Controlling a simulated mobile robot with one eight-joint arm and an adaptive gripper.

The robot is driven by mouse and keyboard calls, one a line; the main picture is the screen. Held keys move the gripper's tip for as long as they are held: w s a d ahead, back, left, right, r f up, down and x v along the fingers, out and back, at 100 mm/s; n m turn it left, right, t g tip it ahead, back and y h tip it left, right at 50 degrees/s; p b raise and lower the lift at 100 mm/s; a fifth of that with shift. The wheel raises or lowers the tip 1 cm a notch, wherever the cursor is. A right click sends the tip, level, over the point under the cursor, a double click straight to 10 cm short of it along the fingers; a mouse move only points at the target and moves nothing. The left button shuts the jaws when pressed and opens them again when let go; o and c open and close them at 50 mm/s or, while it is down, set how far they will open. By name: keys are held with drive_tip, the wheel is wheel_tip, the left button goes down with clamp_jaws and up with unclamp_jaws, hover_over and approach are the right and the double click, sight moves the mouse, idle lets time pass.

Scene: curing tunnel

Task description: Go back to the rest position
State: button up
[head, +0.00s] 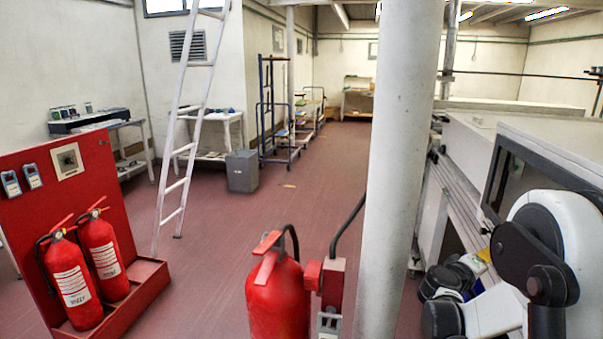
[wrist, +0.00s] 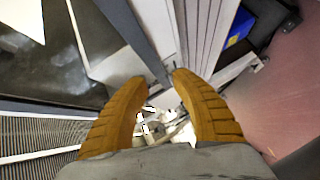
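My gripper (wrist: 160,79) shows in the wrist view with two ribbed orange-brown fingers. Their tips are apart with a gap between them, and I see nothing held there. Behind the gap are pale metal rails and some small, bright, unclear parts. In the head view my white and black arm is folded at the lower right, beside the long grey machine (head: 478,190). I cannot make out the fingers in the head view.
A white column (head: 400,150) stands left of the machine. Red extinguishers (head: 277,300) stand at the front. A ladder (head: 190,120) leans at left, near a grey bin (head: 242,171). The red floor between is mostly clear. A blue item (wrist: 240,27) shows in the wrist view.

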drive_tip(key=s+a+r+m+g+y, duration=0.1)
drive_tip(key=s+a+r+y, duration=0.15)
drive_tip(key=s+a, duration=0.4)
drive_tip(key=s+a+r+m+y, duration=0.1)
drive_tip(key=s+a+r+y, duration=0.15)
drive_tip(key=s+a, duration=0.35)
drive_tip(key=s+a+f+y, duration=0.2)
drive_tip(key=s+a+y, duration=0.2)
drive_tip(key=s+a, duration=0.4)
drive_tip(key=s+a+f+y, duration=0.1)
drive_tip(key=s+a+y, duration=0.3)
drive_tip(key=s+a, duration=0.5)
drive_tip(key=shift+a+f+m+g, duration=0.3)
drive_tip(key=shift+a+f+g, duration=0.1)
drive_tip(key=shift+a, duration=0.6)
drive_tip(key=shift+d, duration=0.1)
idle(2.9)
